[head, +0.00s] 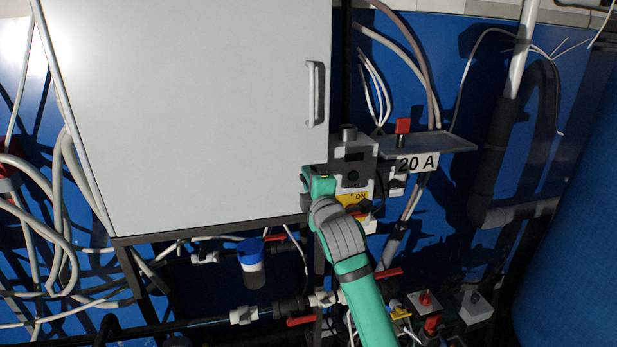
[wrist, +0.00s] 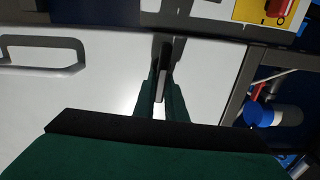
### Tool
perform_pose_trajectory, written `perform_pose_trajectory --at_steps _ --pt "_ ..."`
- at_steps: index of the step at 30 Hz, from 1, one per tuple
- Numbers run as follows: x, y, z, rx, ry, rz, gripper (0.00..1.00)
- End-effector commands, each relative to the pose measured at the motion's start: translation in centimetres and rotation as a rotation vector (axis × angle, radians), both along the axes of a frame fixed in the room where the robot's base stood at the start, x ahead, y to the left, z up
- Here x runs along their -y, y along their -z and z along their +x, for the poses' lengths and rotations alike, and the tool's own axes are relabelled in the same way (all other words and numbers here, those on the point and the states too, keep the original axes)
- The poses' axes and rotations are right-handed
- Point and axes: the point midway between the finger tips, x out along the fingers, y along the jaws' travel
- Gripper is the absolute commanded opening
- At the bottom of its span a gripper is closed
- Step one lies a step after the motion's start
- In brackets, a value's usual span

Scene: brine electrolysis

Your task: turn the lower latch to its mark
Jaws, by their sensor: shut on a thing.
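The grey cabinet door (head: 190,110) is closed, with a handle (head: 312,95) near its right edge. My gripper (head: 312,182) is at the door's lower right edge, beside the switch box. In the wrist view my gripper (wrist: 160,92) is shut on a thin, dark grey piece (wrist: 161,80) at the door's edge, which looks like the lower latch. In the head view my gripper and arm hide the latch. I cannot make out its mark in either view.
The switch box (head: 352,160) with a yellow ON label stands just right of my gripper. A small shelf (head: 430,143) with a 20 A sign is beyond it. Pipes, red-handled valves (head: 301,321) and a blue-capped filter (head: 251,262) lie below the cabinet.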

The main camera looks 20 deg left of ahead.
Motion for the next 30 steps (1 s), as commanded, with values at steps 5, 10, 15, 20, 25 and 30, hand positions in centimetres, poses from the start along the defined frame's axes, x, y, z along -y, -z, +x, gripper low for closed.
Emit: perform_pose_trajectory --at_steps 5,10,15,20,25,30 --pt "0.09 0.03 0.07 0.031 0.002 -0.043 0.0" --pt "0.07 0.06 0.06 0.042 0.002 -0.059 0.0" --pt "0.07 0.07 0.06 0.045 0.002 -0.063 0.0" --pt "0.07 0.08 0.06 0.043 0.002 -0.062 0.0" --pt "0.05 0.1 0.04 0.043 0.001 -0.062 0.3" --pt "0.04 0.12 0.03 0.041 0.001 -0.061 0.3"
